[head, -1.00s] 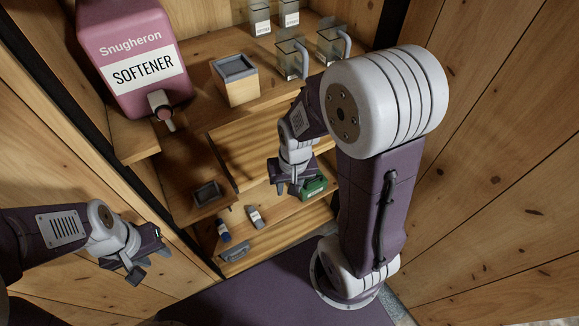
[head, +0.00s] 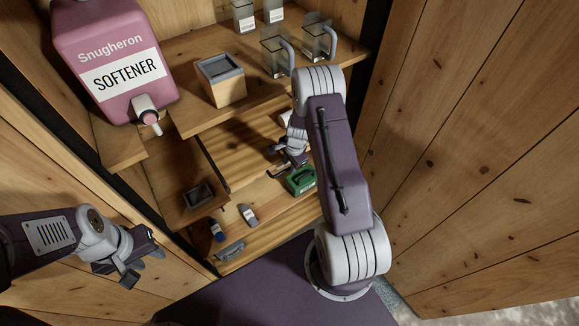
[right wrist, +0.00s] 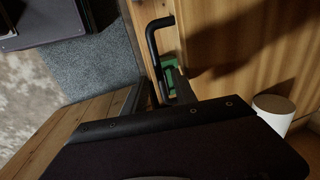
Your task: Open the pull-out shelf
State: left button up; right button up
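What looks like the pull-out shelf is the striped wooden board (head: 235,155) below the jar shelf. No gap or slide shows clearly. My right gripper (head: 286,163) is at the front of this board, beside my right arm, just above a green case (head: 301,180). Its fingers are small and partly hidden, so its opening is unclear. In the right wrist view a bent black bar (right wrist: 152,50) stands by a wooden panel (right wrist: 235,40); I cannot tell whether the fingers touch it. My left gripper (head: 145,266) is open and empty at the left, away from the shelves.
A pink softener jug (head: 115,60) stands upper left. A wooden box (head: 222,88) and glass jugs (head: 275,52) stand on the upper shelf.

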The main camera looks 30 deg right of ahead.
jog(key=shift+w+a+f, duration=0.1)
jog(key=shift+f, duration=0.5)
grip_shut()
dwell(1.0)
